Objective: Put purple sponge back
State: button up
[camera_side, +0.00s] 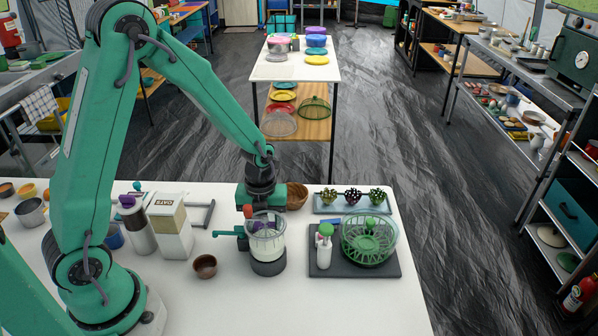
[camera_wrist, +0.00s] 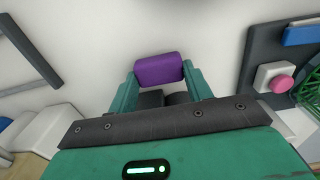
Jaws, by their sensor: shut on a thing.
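A purple sponge (camera_wrist: 158,68) sits between the two green fingers of my gripper (camera_wrist: 160,76) in the wrist view. My gripper is shut on it, with the white tabletop behind. In the side view my gripper (camera_side: 265,196) is low over the table, behind a clear jar on a dark base (camera_side: 268,245).
A brown bowl (camera_side: 297,196) stands close to my gripper. A carton (camera_side: 170,228) and a small brown bowl (camera_side: 205,266) are to the left. The front right of the white table is clear.

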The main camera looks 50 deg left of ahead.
jog(key=shift+f, duration=0.2)
jog(key=o, duration=1)
jog(key=shift+r, duration=0.1)
notch_tip(320, 180, up, 12)
dwell(0.4)
jog(key=shift+r, duration=0.15)
dwell(0.4)
